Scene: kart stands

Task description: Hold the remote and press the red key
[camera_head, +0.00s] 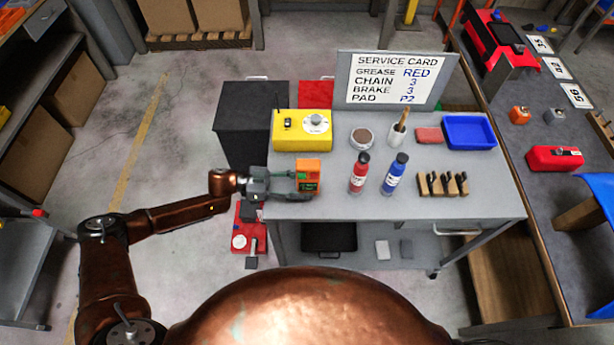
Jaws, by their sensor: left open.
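A small orange device with a dark green face (308,173) is at the left front of the grey cart top. It may be the remote, but its keys are too small to tell apart, and I cannot make out a red key. My left gripper (291,182) reaches in from the left over the cart's left edge. It is open, with its fingers pointing right at the device's left side. I cannot tell whether they touch it. A yellow box with a round white dial (290,140) stands behind the gripper. My right gripper is not in view.
On the cart top (330,208) stand a red bottle (358,176), a blue bottle (394,178), a wooden block with dark clips (443,186), a brush cup (396,137) and a blue tray (469,133). A service sign (395,80) rises behind. The front edge is clear.

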